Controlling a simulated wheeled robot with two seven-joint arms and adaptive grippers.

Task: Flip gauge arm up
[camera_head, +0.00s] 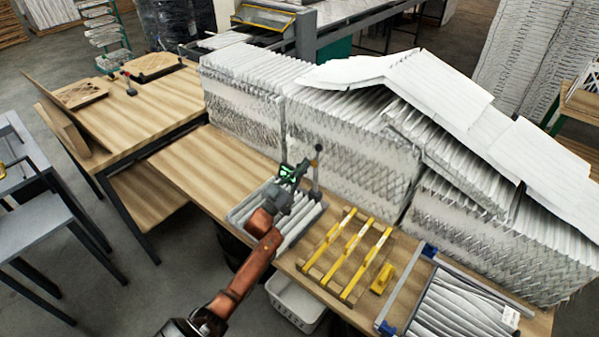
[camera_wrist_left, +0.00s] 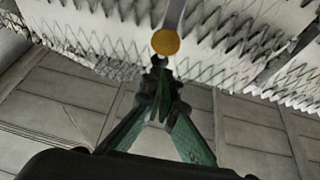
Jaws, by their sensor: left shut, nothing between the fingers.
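The gauge arm (camera_head: 316,172) is a thin grey bar with a round knob at its tip, standing roughly upright at the far right corner of a pleated filter (camera_head: 301,221). In the left wrist view its orange-yellow knob (camera_wrist_left: 165,43) shows just beyond my fingertips. My left gripper (camera_head: 303,166), with green fingers, is over the filter, close to the left of the gauge arm. In the left wrist view the fingertips (camera_wrist_left: 160,64) are together and hold nothing. I cannot tell whether they touch the knob. My right gripper is not in view.
Stacked white pleated filters (camera_head: 350,160) form a wall behind the bench. A yellow rack (camera_head: 347,251), a small yellow block (camera_head: 382,279) and a framed filter (camera_head: 455,308) lie to the right. A white bin (camera_head: 294,304) stands below the front edge. The bench (camera_head: 205,165) is bare on the left.

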